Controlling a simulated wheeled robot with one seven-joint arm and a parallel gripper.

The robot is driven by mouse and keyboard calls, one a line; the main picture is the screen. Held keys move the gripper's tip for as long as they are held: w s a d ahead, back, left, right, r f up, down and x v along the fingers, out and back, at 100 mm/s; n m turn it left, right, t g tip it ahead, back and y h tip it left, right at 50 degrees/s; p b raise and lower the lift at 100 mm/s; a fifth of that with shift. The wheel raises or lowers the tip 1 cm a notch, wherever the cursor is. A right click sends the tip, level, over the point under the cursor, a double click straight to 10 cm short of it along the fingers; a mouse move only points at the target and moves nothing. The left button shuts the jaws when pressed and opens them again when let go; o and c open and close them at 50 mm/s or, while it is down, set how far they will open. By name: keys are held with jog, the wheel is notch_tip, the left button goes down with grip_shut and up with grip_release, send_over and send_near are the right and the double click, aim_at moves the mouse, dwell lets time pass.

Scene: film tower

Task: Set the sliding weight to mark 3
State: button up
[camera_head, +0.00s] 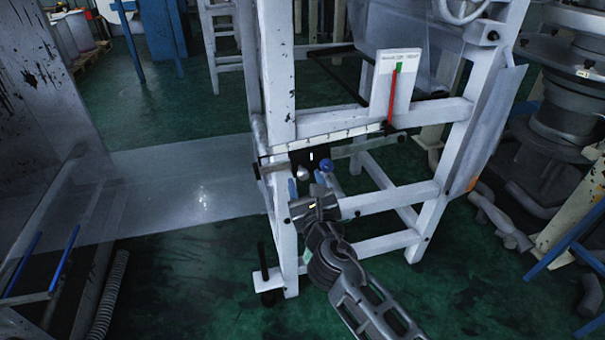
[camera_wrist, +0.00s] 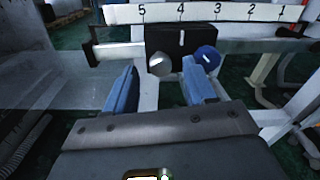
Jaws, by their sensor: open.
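The sliding weight, a black block (camera_wrist: 184,42), sits on a pale beam (camera_wrist: 244,46) below a white scale strip (camera_wrist: 235,12) marked 5 to 1 from left to right. Its white line stands at mark 4. A silver knob (camera_wrist: 162,64) and a blue knob (camera_wrist: 208,57) are on its front. The black block also shows in the head view (camera_head: 311,155). My gripper (camera_wrist: 160,68) is open, its blue fingers pointing at the block. The silver knob appears between the fingertips and the blue knob by the right fingertip; contact cannot be told.
A white frame (camera_head: 395,198) surrounds the beam. A white indicator plate (camera_head: 410,62) with a red needle (camera_head: 391,95) and a green mark stands at the beam's right. A small weight stack (camera_head: 267,280) is at the frame's lower left. Green floor (camera_head: 190,265) is open at the left.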

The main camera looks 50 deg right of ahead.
aim_at(304, 177)
jog(key=shift+x, duration=1.85)
jog(key=shift+c, duration=0.5)
grip_shut()
